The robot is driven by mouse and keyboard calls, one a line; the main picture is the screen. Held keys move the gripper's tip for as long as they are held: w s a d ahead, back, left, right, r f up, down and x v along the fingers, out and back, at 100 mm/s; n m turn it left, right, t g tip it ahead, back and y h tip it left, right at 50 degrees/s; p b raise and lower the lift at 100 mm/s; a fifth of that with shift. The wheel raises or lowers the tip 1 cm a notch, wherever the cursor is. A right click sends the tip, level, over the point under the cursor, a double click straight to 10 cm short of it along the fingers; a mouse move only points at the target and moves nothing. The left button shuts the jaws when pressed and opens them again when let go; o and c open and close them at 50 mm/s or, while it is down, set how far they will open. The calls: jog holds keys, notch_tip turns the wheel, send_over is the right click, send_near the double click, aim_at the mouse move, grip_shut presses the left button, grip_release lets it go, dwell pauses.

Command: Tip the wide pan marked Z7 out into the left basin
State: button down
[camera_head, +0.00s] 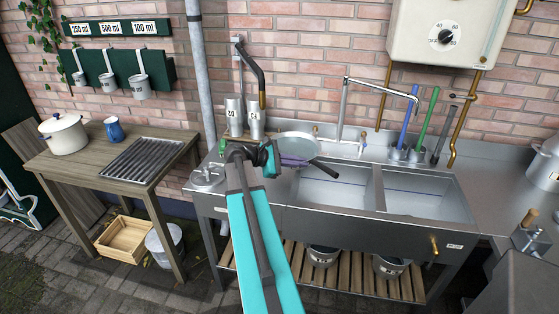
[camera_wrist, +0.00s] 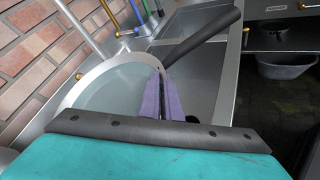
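A wide, shallow, pale grey pan (camera_head: 290,142) with a dark handle (camera_head: 325,169) is at the left end of the sink, by the left basin (camera_head: 338,188). The pan (camera_wrist: 103,82) fills the left of the wrist view, its handle pointing to the upper right. It looks pale and smooth inside; I cannot tell what it holds. No Z7 mark is readable. My gripper (camera_head: 294,161) has purple fingers, close together in the wrist view (camera_wrist: 170,98), and appears shut on the pan's rim near the handle root. The pan looks roughly level; its height above the sink is unclear.
The right basin (camera_head: 425,196) adjoins the left one. A tap (camera_head: 345,100) rises behind them, with coloured brushes (camera_head: 426,122) to its right. Steel containers (camera_head: 255,120) stand behind left of the pan. A wooden table (camera_head: 100,165) with a white pot (camera_head: 64,134) is further left.

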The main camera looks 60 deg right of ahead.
aim_at(326, 172)
jog(key=s+d+m+g+y, duration=0.2)
jog(key=s+d+m, duration=0.1)
jog(key=s, duration=0.6)
jog(key=shift+s+r+g+y, duration=0.2)
jog(key=shift+r+g+y, duration=0.1)
jog(key=shift+g, duration=0.1)
jog(key=shift+d+f+m+t+y, duration=0.15)
jog(key=shift+m+t+y, duration=0.15)
jog(key=shift+t, duration=0.2)
jog(key=shift+w+f+m+t+y+b, duration=0.15)
jog(key=shift+f+m+t+y, duration=0.25)
jog(key=shift+t+y, duration=1.15)
jog(key=shift+s+f+m+t+y+b, duration=0.1)
jog(key=shift+f+m+t+y, duration=0.35)
jog(key=shift+t, duration=2.2)
jog(key=shift+w+f+m+t+y+b, duration=0.2)
jog(key=shift+f+t+y, duration=0.45)
jog(key=shift+t, duration=1.45)
jog(key=shift+r, duration=0.15)
